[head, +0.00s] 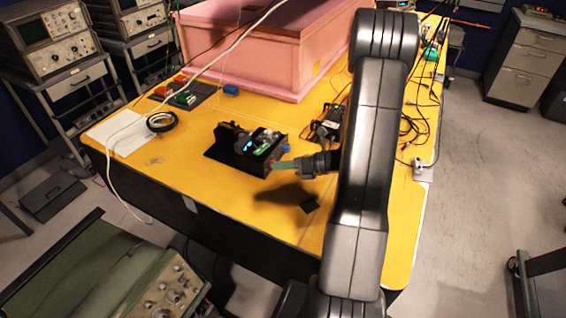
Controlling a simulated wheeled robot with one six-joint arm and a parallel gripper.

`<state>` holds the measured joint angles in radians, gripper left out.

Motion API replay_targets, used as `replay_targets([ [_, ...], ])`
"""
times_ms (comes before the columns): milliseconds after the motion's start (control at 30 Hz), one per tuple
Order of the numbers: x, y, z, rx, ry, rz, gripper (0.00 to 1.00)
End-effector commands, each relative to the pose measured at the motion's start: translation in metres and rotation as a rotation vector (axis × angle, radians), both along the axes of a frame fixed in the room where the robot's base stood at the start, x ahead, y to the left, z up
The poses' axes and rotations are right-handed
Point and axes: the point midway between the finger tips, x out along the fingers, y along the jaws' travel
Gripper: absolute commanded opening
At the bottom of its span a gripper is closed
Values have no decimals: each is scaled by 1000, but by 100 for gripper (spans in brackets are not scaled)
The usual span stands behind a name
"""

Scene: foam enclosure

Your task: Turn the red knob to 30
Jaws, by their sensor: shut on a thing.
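A small black box (250,165) stands on the yellow table, with green, blue and white parts on its top. A small patch of red, the red knob (271,163), shows at its right side. My gripper (276,165), with greenish fingers, reaches in from the right and is shut on the knob. The fingers cover most of the knob, so its pointer and any scale marks cannot be read.
A pink foam enclosure (265,55) stands behind the box. Another black device (325,125) and loose cables (415,125) lie to the right. Black tape (161,122) lies at left. Bare yellow tabletop (225,205) is in front.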

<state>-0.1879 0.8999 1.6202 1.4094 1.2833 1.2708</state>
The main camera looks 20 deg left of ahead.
Motion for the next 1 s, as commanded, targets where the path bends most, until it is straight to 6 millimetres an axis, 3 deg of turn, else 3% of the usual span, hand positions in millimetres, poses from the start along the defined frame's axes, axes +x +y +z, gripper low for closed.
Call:
replay_targets([
  [400,1,0,0,2,6,-1,0],
  [433,1,0,0,2,6,-1,27],
  [500,1,0,0,1,6,-1,41],
  [533,0,0,0,1,6,-1,43],
  [833,1,-2,0,1,5,-1,43],
  [1000,4,-19,5,1,4,-4,43],
])
